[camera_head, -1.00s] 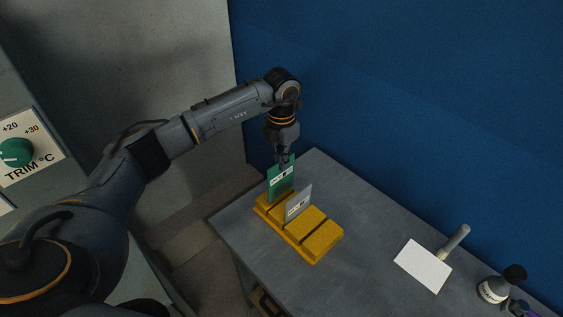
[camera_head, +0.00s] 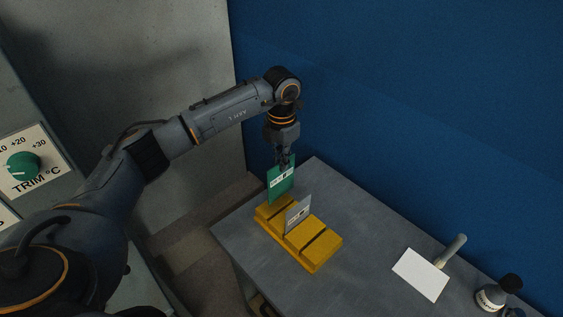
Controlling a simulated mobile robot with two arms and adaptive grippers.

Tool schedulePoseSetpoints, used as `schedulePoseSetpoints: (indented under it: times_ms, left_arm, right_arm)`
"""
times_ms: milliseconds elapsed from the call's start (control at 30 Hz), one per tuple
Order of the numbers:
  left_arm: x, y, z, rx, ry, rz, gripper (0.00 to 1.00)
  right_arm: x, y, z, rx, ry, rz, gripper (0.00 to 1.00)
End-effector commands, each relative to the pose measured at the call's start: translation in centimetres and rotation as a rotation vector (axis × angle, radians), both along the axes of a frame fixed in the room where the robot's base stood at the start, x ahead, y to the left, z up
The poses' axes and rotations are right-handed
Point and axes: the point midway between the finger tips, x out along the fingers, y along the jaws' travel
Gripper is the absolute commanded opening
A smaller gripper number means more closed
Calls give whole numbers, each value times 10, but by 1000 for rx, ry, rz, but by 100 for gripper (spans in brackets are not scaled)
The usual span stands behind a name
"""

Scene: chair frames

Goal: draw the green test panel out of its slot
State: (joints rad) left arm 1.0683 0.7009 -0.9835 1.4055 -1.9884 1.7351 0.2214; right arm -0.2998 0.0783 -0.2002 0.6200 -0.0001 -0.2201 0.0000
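The green test panel (camera_head: 280,184) stands upright at the far left end of the yellow slotted rack (camera_head: 321,250), with a pale label on its face. My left gripper (camera_head: 284,163) points down at the panel's top edge and appears shut on it. The fingertips are small and dark. The panel's lower edge is close to the rack's top; I cannot tell whether it is still in the slot. A grey panel (camera_head: 298,214) with a label stands upright in a slot nearer the rack's middle. My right gripper is not in view.
The rack stands on a grey table (camera_head: 350,232) near its left edge. A white card (camera_head: 420,274), a light cylinder-shaped handle (camera_head: 452,249) and a dark-capped bottle (camera_head: 491,298) are to the right. A blue wall (camera_head: 420,110) rises behind. The table between rack and card is clear.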

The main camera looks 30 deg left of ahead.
Motion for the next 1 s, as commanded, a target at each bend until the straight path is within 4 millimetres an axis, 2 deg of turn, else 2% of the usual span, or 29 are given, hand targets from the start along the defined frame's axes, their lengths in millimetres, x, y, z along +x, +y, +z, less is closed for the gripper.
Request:
schedulePoseSetpoints:
  times_ms: [700, 1000]
  left_arm:
    - [0, 0, 45, 0, -1, 0, 0]
    - [0, 0, 47, 0, -1, 0, 0]
  right_arm:
    - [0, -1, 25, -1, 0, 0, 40]
    - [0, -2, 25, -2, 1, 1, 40]
